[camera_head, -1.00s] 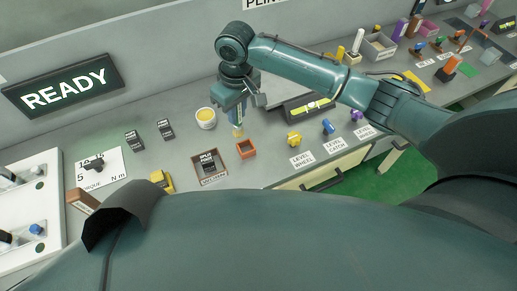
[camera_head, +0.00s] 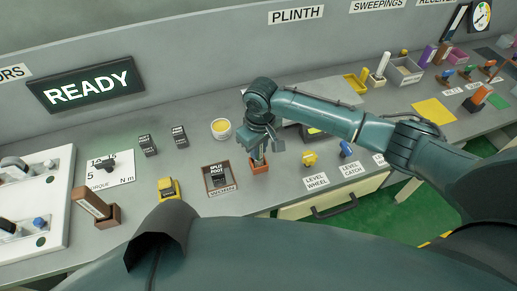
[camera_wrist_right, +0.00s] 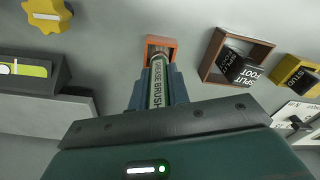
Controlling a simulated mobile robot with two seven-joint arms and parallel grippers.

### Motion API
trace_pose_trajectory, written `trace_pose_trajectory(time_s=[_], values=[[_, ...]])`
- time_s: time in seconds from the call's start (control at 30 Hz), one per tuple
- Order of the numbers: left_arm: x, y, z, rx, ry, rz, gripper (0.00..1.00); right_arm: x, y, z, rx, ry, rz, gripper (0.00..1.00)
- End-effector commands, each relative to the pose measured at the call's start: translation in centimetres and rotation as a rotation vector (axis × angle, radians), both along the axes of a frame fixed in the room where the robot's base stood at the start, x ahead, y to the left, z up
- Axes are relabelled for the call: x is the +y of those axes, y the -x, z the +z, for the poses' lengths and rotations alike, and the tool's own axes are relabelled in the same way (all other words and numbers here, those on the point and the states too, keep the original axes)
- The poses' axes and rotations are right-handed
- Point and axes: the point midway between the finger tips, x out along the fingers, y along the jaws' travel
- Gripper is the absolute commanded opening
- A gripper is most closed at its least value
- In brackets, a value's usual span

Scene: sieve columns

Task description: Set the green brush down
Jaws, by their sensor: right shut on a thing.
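The green brush, marked GREASE BRUSH, shows in the right wrist view (camera_wrist_right: 157,88) between the fingers of my right gripper (camera_wrist_right: 156,95). In the head view, the right gripper (camera_head: 260,150) is shut on the brush and points down over a small orange-brown square holder (camera_head: 259,170). The brush is roughly upright, its lower end at the holder's opening; in the wrist view the holder (camera_wrist_right: 175,42) frames that end. How deep it reaches is hidden. My left gripper is not in view.
A tub of yellow grease (camera_head: 221,129) stands behind and left of the holder. A tray with a SPLIT FOOT block (camera_head: 219,191) lies close on the left. A yellow wheel (camera_head: 309,158) and a blue catch (camera_head: 346,149) lie to the right.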

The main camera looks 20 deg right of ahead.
Motion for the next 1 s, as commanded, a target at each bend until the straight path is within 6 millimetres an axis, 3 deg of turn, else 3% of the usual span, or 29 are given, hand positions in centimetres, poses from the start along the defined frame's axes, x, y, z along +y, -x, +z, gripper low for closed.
trace_pose_trajectory(time_s=[0.37,0.4,0.63,1.0], values=[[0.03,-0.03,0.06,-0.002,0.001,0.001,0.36,0.03,-0.03,-0.65,0.0,-0.001,0.0,0.0],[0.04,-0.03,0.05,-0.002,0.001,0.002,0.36,0.02,-0.04,-0.69,0.0,-0.001,0.0,0.19],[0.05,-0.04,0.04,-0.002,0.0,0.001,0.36,0.0,-0.01,-0.71,-0.001,0.0,0.0,0.38],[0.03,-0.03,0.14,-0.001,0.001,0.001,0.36,-0.01,-0.02,0.17,-0.002,-0.001,0.001,0.39]])
